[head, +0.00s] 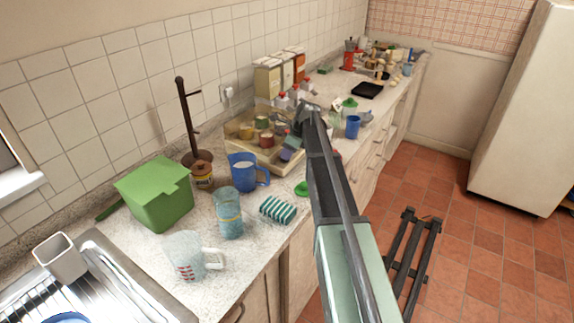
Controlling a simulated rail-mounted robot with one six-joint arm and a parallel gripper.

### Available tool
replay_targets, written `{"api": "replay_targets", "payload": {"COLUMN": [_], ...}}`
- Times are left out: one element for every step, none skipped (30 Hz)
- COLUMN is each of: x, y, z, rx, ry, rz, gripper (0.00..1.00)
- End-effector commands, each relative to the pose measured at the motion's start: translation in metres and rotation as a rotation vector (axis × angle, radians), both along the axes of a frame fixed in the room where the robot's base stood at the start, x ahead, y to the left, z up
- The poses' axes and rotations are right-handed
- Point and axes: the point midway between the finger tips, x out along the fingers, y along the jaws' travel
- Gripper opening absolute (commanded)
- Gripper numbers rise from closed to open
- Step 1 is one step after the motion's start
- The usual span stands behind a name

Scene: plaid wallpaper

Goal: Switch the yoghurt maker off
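A low, pale, tray-like unit (272,163) holding several small round pots with coloured tops stands on the counter against the tiled wall. It may be the yoghurt maker, but I cannot be sure. No switch or lit indicator can be made out on it. My gripper (303,119) is at the end of my outstretched arm, by the right side of this unit in the picture. The arm and gripper hide part of the unit's right end. The dark fingers are small and overlap the background, so I cannot tell whether they are open or touching anything.
A blue jug (243,172), glass tumbler (229,213), measuring jug (184,256), green box (156,194) and striped sponge (278,210) crowd the near counter. A blue mug (352,127) stands right of my gripper. A dark rack (412,251) is on the floor.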

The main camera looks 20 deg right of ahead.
Motion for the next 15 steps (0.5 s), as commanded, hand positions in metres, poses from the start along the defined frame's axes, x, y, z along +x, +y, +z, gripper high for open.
{"api": "replay_targets", "payload": {"x": [0.0021,0.0029,0.0034,0.0037,0.0037,0.0038,0.0036,0.0036,0.0036,0.0035,0.0036,0.0035,0.0035,0.0035,0.0034], "y": [0.0021,0.003,0.0038,0.0041,0.0043,0.0043,0.0043,0.0043,0.0042,0.0042,0.0042,0.0042,0.0042,0.0042,0.0041], "z": [-0.0129,-0.014,-0.0142,-0.0138,-0.0131,-0.012,-0.0114,-0.0111,-0.011,-0.0109,-0.0109,-0.011,-0.011,-0.011,-0.011], "rx": [0.0,0.0,0.0,0.0,0.0,0.0,0.0,0.0,0.0,0.0,0.0,0.0,0.0,0.0,0.0], "ry": [0.0,0.0,0.0,0.0,0.0,0.0,0.0,0.0,0.0,0.0,0.0,0.0,0.0,0.0,0.0], "rz": [0.0,0.0,0.0,0.0,0.0,0.0,0.0,0.0,0.0,0.0,0.0,0.0,0.001,0.001,0.001], "gripper": [0.39,0.39,0.39,0.39,0.39,0.39,0.39,0.39,0.39,0.38,0.33,0.27,0.23,0.18,0.12]}}
